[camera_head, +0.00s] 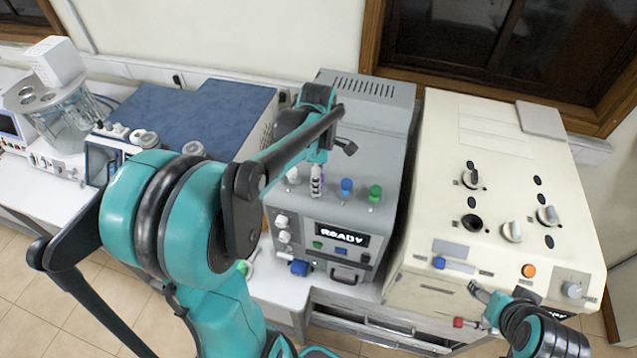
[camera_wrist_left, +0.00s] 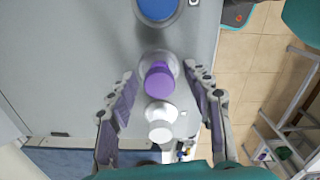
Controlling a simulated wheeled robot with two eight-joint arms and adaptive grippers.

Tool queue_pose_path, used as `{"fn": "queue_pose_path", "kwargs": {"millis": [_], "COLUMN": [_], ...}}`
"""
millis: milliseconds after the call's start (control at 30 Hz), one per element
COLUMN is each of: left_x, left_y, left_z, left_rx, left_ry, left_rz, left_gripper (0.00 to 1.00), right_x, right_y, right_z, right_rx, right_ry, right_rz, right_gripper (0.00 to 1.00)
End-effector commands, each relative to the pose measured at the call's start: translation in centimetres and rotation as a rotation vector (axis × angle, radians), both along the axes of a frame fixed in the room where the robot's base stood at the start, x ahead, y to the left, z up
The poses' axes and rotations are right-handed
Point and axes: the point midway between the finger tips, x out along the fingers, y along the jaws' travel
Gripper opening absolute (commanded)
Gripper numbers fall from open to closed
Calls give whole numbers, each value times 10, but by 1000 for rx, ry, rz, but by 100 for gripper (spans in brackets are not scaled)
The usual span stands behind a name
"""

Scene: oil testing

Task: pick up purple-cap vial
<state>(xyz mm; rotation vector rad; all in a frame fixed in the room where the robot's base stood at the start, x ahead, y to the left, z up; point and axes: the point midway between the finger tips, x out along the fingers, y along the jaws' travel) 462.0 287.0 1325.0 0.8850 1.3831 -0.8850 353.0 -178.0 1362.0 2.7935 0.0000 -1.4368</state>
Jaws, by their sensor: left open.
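The purple-cap vial (camera_wrist_left: 158,80) stands upright in the grey machine's top, in a row with other capped vials. My left gripper (camera_wrist_left: 160,74) is open above it, with one finger on each side of the purple cap and a gap to both. In the head view the left gripper (camera_head: 319,165) hangs over the row, and its fingers partly cover the purple-cap vial. A white-cap vial (camera_wrist_left: 160,122) sits close beside the purple one, also between the finger lines. My right gripper (camera_head: 484,303) is at the lower right by the cream machine, its opening unclear.
A blue-cap vial (camera_head: 347,187) and a green-cap vial (camera_head: 375,193) stand right of the purple one. The grey machine (camera_head: 375,125) shows READY on its screen. The cream machine (camera_head: 500,180) with knobs stands to its right. A blue-topped unit (camera_head: 190,110) stands to its left.

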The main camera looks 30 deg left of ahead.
Motion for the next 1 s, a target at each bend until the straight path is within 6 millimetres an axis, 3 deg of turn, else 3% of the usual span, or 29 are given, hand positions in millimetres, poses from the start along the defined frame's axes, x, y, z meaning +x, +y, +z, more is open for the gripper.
{"fn": "queue_pose_path", "kwargs": {"millis": [67, 200, 267, 667, 1000], "left_x": [0, 0, 0, 0, 0], "left_y": [0, 0, 0, 0, 0], "left_z": [0, 0, 0, 4, 48], "left_rx": [0, 0, 0, 0, 0], "left_ry": [0, 0, 0, 0, 0], "left_rz": [0, 0, 0, 0, 0], "left_gripper": [50, 13, 0, 0, 0], "right_x": [0, 0, 0, 0, 0], "right_y": [0, 0, 0, 0, 0], "right_z": [0, 0, 0, 0, -4], "right_rx": [0, 0, 0, 0, 0], "right_ry": [0, 0, 0, 0, 0], "right_rz": [0, 0, 0, 0, 0], "right_gripper": [64, 64, 64, 64, 64]}}
